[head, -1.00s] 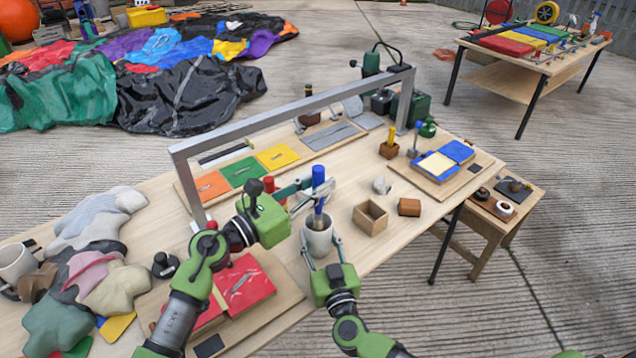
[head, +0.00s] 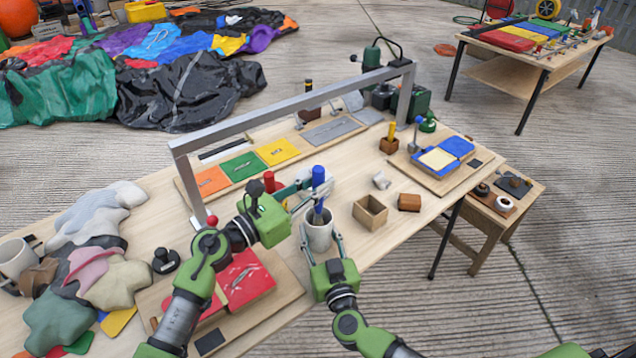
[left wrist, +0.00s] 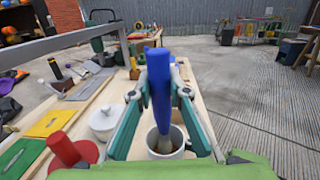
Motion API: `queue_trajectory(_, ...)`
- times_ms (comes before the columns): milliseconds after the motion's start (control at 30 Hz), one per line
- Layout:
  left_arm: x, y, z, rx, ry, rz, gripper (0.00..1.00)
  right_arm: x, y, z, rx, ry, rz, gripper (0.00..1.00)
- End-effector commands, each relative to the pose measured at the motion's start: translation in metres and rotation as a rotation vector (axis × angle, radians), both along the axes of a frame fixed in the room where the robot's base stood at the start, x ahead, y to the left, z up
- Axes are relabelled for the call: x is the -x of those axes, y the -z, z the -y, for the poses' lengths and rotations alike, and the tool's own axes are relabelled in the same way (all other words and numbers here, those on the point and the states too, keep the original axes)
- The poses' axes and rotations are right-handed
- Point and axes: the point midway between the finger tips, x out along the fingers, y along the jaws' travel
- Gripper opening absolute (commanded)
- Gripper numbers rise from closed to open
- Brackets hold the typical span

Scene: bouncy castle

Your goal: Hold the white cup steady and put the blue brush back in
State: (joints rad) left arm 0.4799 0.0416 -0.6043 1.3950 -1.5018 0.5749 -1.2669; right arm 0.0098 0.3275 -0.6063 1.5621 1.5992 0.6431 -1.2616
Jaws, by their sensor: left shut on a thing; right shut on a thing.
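The white cup (head: 319,237) stands upright near the table's front edge. My right gripper (head: 320,238) is shut on it, with a finger on each side of its body. The blue brush (head: 318,178) is nearly upright above the cup, handle end up. My left gripper (head: 313,190) is shut on its handle. In the left wrist view, the brush (left wrist: 160,85) is between the fingers (left wrist: 158,95), and its lower end is within the mouth of the cup (left wrist: 178,140). The brush tip is hidden inside the cup.
A grey metal frame (head: 290,107) spans the table behind my left gripper. An open wooden box (head: 370,212) and a brown block (head: 409,202) lie right of the cup. A red object (head: 269,182) stands close behind my left gripper. Red pads (head: 246,278) lie at the front left.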

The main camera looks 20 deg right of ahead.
Motion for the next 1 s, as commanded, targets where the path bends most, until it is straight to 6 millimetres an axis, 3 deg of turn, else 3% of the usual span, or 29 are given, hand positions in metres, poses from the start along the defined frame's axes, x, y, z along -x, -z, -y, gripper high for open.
queue_trajectory(967, 0.000, 0.015, 0.000, 0.001, 0.000, -0.001, 0.00, 0.000, 0.000, 0.000, 0.000, 0.000, -0.001, 0.16)
queue_trajectory(1000, 0.000, 0.015, 0.000, 0.001, 0.000, 0.000, 0.19, 0.000, 0.000, 0.000, 0.000, 0.000, -0.001, 0.16)
